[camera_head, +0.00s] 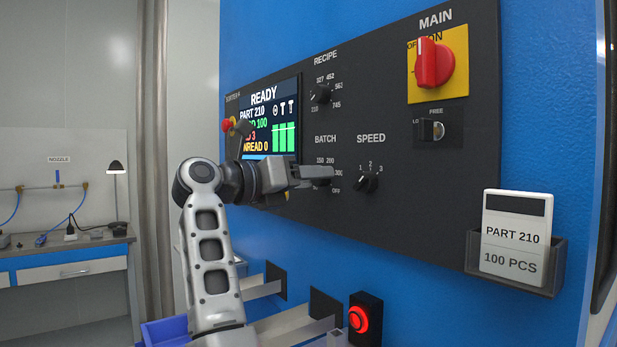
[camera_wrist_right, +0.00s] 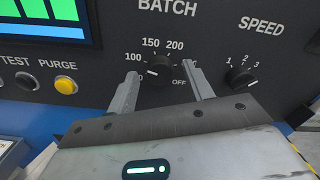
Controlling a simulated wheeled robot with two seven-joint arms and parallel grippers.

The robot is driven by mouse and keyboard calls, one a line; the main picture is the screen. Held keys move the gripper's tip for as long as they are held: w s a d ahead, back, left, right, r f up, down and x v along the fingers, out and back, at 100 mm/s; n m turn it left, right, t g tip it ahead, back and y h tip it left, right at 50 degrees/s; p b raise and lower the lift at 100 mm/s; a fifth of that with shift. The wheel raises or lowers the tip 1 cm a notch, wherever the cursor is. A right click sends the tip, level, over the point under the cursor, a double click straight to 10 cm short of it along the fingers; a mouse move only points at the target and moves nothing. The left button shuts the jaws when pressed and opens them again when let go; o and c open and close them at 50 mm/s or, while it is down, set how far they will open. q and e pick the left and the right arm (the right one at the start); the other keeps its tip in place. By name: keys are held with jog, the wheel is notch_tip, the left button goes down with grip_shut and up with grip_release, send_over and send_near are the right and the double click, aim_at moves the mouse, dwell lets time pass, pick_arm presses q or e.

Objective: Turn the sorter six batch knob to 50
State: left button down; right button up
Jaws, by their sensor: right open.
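The black batch knob (camera_wrist_right: 160,70) sits under the BATCH label in the right wrist view. Its small white mark appears to face left and slightly down. The labels 100, 150, 200 and OFF show around it; the finger at left partly covers a label ending in 0. My right gripper (camera_wrist_right: 161,73) is open, with one fingertip on each side of the knob; I cannot tell whether either touches it. In the head view the right gripper (camera_head: 328,175) is at the panel and largely hides the knob. My left gripper is not in view.
The speed knob (camera_wrist_right: 242,77) is close to the right of the batch knob. The recipe knob (camera_head: 321,94) is above, and the red main switch (camera_head: 434,64) is at upper right. A yellow purge button (camera_wrist_right: 66,86) is at left. A card (camera_head: 514,235) reads PART 210, 100 PCS.

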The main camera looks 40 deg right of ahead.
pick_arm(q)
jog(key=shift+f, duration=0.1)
pick_arm(e)
jog(key=shift+d, duration=0.15)
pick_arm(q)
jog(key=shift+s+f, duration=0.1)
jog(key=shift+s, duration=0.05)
pick_arm(e)
jog(key=c, duration=1)
jog(key=shift+o, duration=0.2)
pick_arm(q)
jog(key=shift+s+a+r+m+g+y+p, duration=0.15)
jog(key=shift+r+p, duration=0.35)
jog(key=shift+p, duration=0.65)
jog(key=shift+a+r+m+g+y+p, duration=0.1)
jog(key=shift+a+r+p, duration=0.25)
jog(key=shift+p, duration=0.85)
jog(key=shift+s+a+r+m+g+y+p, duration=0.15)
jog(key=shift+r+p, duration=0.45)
jog(key=shift+p, duration=0.55)
pick_arm(e)
jog(key=shift+n, duration=4.8)
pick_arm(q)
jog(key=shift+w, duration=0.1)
pick_arm(e)
jog(key=shift+n, duration=0.3)
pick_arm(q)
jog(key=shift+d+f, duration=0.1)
